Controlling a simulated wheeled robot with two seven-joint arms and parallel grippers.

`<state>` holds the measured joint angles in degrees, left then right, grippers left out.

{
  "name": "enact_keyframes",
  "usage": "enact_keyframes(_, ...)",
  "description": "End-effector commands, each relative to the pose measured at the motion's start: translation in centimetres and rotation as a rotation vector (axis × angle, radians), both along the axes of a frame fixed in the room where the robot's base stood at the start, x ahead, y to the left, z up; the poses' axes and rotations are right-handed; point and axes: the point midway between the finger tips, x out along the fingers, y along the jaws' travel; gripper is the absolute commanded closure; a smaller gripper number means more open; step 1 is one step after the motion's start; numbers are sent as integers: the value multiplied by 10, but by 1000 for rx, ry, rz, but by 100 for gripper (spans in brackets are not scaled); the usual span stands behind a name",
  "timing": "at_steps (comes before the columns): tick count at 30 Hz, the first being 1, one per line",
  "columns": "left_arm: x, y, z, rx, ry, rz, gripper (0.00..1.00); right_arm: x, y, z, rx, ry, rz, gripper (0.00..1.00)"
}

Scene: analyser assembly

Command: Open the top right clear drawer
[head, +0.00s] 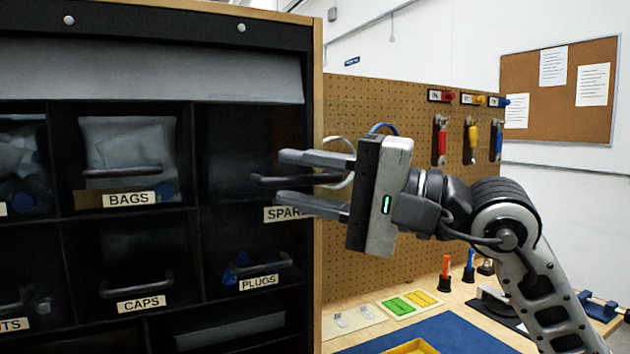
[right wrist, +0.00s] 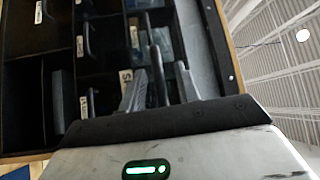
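The top right clear drawer (head: 225,150) is a dark see-through front in the black cabinet, with a label reading "SPAR…", partly covered by my finger. It looks closed. Its dark bar handle (head: 262,181) runs level across the front. My right gripper (head: 277,177) comes from the right with its fingers apart, one above and one below the handle. In the right wrist view the handle (right wrist: 158,78) shows between the two fingers. I cannot tell whether either finger touches it. My left gripper is not in view.
Neighbouring drawers are labelled BAGS (head: 129,199), CAPS (head: 141,304) and PLUGS (head: 258,283). A pegboard (head: 350,250) with hanging tools stands right of the cabinet. A workbench with a blue mat (head: 440,335) and small parts lies below my right arm.

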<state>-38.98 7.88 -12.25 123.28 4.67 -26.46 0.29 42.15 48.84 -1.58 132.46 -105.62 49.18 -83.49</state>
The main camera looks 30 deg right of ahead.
Motion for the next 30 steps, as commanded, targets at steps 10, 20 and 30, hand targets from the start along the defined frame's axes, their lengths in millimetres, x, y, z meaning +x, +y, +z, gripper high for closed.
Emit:
enact_keyframes(10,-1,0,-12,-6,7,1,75,-9,-12,-6,-1,1,-5,68)
enact_keyframes(20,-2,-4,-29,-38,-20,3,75,-55,-58,-17,-1,0,-4,68)
enact_keyframes(30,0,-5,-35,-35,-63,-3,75,-100,-103,-21,2,-1,-1,68)
